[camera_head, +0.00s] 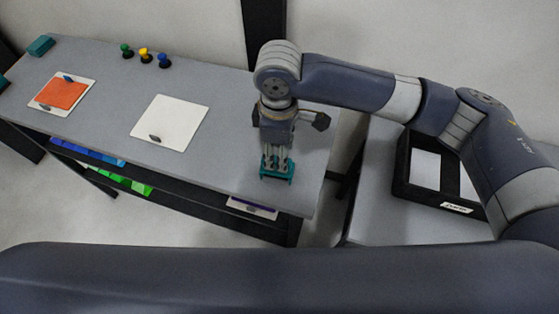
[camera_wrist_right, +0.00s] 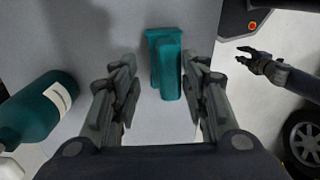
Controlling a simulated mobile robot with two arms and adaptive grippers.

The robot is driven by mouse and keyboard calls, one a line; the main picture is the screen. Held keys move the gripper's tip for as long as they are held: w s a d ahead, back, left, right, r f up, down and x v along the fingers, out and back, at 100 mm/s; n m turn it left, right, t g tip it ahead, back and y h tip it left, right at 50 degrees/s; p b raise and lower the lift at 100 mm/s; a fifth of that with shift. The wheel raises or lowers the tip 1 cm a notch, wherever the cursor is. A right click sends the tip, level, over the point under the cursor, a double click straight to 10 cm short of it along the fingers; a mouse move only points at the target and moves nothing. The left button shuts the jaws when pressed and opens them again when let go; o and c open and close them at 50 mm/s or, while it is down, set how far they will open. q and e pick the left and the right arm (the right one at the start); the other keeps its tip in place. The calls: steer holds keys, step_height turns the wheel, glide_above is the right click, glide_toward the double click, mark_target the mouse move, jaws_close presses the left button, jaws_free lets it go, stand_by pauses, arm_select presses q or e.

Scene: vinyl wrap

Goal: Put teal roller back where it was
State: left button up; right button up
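The teal roller (camera_head: 277,170) is on the grey table near its front right corner. In the right wrist view, the teal roller (camera_wrist_right: 167,65) lies between the fingers of my right gripper (camera_wrist_right: 160,88). The fingers are spread, with a clear gap on the left side and the right finger close to the roller. In the head view my right gripper (camera_head: 277,158) points down over the roller and hides part of it. My left gripper (camera_wrist_right: 247,56) is out of the head view. In the right wrist view it hangs beside the table, fingers apart and empty.
A teal bottle (camera_wrist_right: 38,108) lies left in the wrist view. A white sheet (camera_head: 171,122), an orange sheet (camera_head: 62,93), knobbed pieces (camera_head: 145,56) and a teal block (camera_head: 41,46) are on the table. A black tray (camera_head: 402,182) sits right. Between sheet and gripper is clear.

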arm_select(q)
steer(key=shift+f+b, duration=0.4)
steer(key=shift+f, duration=0.45)
arm_select(e)
step_height(320, 180, up, 8)
steer(key=shift+w+a+f, duration=0.15)
steer(key=shift+w, duration=0.15)
steer(key=shift+f, duration=0.1)
